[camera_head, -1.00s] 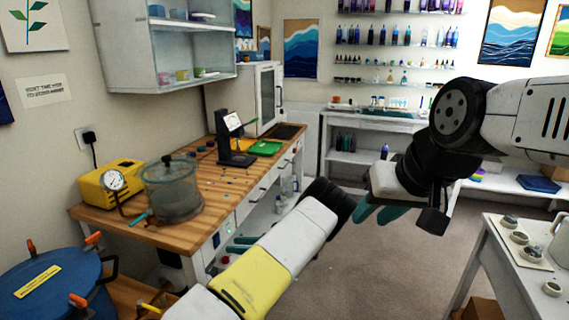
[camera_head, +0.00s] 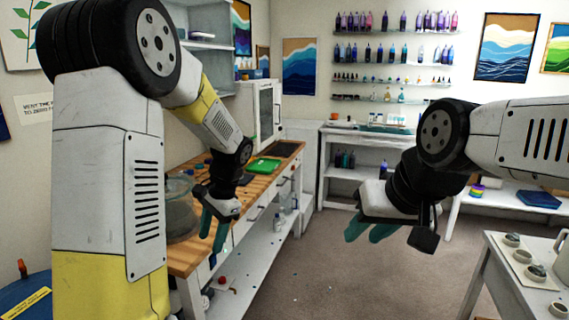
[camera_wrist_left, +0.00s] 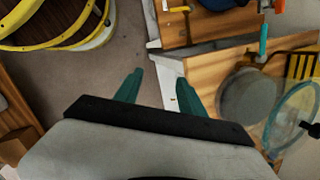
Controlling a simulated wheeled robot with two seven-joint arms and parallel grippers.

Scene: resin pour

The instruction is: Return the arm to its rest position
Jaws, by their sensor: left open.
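My left gripper (camera_head: 213,232) has dark teal fingers and hangs in front of the workbench's front edge. In the left wrist view its fingers (camera_wrist_left: 160,92) are spread apart with nothing between them. My left arm is raised and bent, and it fills the left side of the head view. My right gripper (camera_head: 367,234) hangs over open floor at the right, its teal fingers apart and empty.
The wooden workbench (camera_head: 188,256) holds a clear chamber (camera_head: 181,214), partly hidden by my left arm, and a green tray (camera_head: 263,166). The chamber's round lid (camera_wrist_left: 292,115) shows in the wrist view. A white table (camera_head: 500,268) stands right.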

